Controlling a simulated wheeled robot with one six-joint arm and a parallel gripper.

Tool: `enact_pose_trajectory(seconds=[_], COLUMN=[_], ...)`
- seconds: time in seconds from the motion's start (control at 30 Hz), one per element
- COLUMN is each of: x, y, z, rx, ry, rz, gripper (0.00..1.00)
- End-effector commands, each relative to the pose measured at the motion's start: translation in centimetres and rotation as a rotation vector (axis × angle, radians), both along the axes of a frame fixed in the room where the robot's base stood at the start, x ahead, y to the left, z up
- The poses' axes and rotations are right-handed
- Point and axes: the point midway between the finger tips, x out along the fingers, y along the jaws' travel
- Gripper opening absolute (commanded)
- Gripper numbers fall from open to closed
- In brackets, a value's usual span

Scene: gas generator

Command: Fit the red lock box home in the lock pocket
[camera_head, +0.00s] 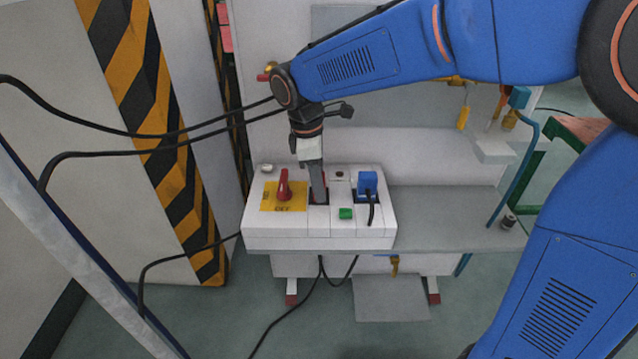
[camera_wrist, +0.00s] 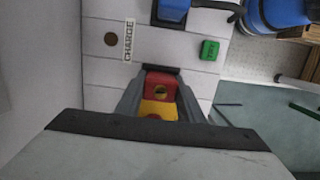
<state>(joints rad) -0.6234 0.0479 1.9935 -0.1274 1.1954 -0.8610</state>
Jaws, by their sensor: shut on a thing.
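My gripper (camera_head: 318,187) points down over the white control box and is shut on the red lock box (camera_wrist: 160,86). In the wrist view the lock box shows red with a yellow part nearer the camera, between my two grey fingers. The lock pocket (camera_wrist: 160,69) shows as a dark strip at the far edge of the lock box. The fingertips and lock box are at the pocket. How deep the lock box sits cannot be told, as my gripper hides most of it in the head view.
Left of my gripper is a red rotary handle (camera_head: 284,186) on a yellow plate (camera_head: 270,200). To the right are a green button (camera_head: 345,213) and a blue plug (camera_head: 367,182) with a black cable. The grey shelf (camera_head: 440,215) at the right has free room.

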Motion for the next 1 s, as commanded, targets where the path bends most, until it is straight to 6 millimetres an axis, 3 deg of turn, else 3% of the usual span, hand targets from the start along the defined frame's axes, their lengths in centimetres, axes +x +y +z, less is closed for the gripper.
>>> enact_pose_trajectory(seconds=[0.5,0.53,0.6,1.0], x=[0.0,0.0,0.0,-0.3], y=[0.0,0.0,0.0,0.0], z=[-0.8,-0.8,-0.8,-1.0], rx=[0.0,-0.001,-0.001,-0.004], ry=[0.001,0.001,0.002,0.01], rz=[0.0,0.0,0.0,-0.001], gripper=[0.07,0.39,0.53,0.53])
